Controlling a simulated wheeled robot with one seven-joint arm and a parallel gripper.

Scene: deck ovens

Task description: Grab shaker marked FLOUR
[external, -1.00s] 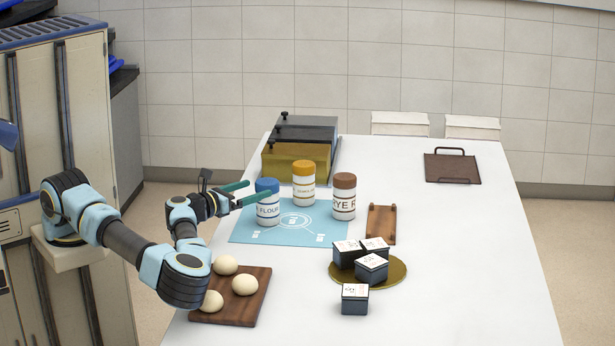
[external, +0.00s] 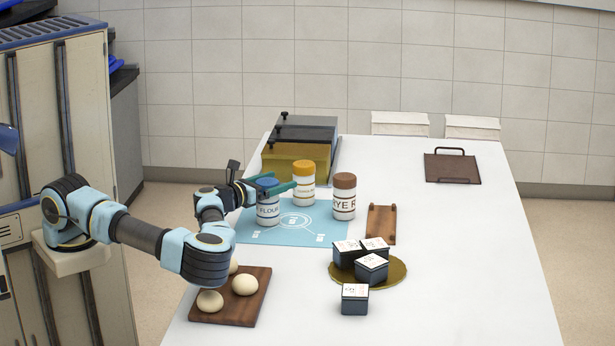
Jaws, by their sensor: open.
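The shaker marked FLOUR (external: 268,211) stands upright on the blue mat (external: 255,236). It is white with a blue lid. My gripper (external: 284,186) is open at the height of that lid, with its green fingers reaching along it and partly hiding it. One finger passes across the front of the lid and the other shows behind it. I cannot tell whether either finger touches the shaker.
A yellow-lidded shaker (external: 304,188) and a brown-lidded shaker (external: 344,205) stand close to the right. A board (external: 257,308) with dough balls lies in front, and dark boxes (external: 372,268) sit to the right.

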